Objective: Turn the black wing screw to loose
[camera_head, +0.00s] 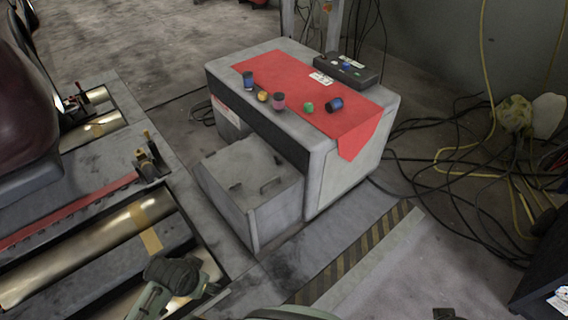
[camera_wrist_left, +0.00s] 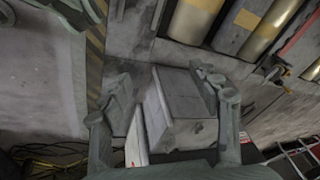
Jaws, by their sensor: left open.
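A small dark fitting with brassy parts (camera_head: 148,162) stands at the end of the red rail by the rollers. It may carry the black wing screw, but it is too small to tell. In the left wrist view a similar small fitting (camera_wrist_left: 274,72) shows at the upper right, beside the rollers. My left gripper (camera_wrist_left: 166,90) is open, its two fingers wide apart and nothing between them. It points down over the grey step box, well to the left of the fitting in that view. A grey-green part of my own arm shows at the bottom of the head view. My right gripper is not clearly in view.
Metal rollers (camera_head: 85,258) lie in the floor frame at left. A grey step box (camera_head: 245,190) adjoins a larger grey cabinet (camera_head: 345,175) with a red cloth (camera_head: 290,75) and several small coloured cans. A dark red car body (camera_head: 25,110) is at far left. Loose cables lie at right.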

